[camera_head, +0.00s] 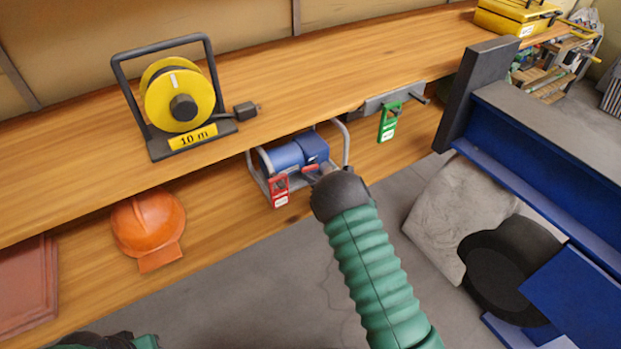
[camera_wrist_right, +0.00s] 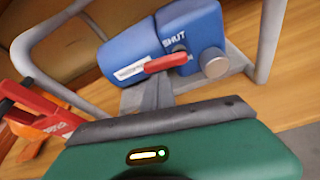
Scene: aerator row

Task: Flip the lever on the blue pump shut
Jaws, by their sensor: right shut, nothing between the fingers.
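The blue pump (camera_head: 293,153) sits in a grey tube frame on the lower wooden shelf; it fills the top of the right wrist view (camera_wrist_right: 203,28). Its red lever (camera_wrist_right: 166,63) lies roughly sideways across the pump's face, below the word SHUT; in the head view the lever (camera_head: 311,168) is small. My right gripper (camera_wrist_right: 160,92) is shut and empty, its fingertips just below the lever in the wrist view. I cannot tell if they touch it. In the head view my right wrist hides most of that gripper. My left gripper's fingers are not in view.
A red tag (camera_head: 279,191) hangs at the frame's left, a green tag (camera_head: 388,122) from a grey bracket at right. The shelf above carries a yellow cable reel (camera_head: 180,97). An orange helmet (camera_head: 148,224) sits left. A blue structure (camera_head: 545,190) stands right.

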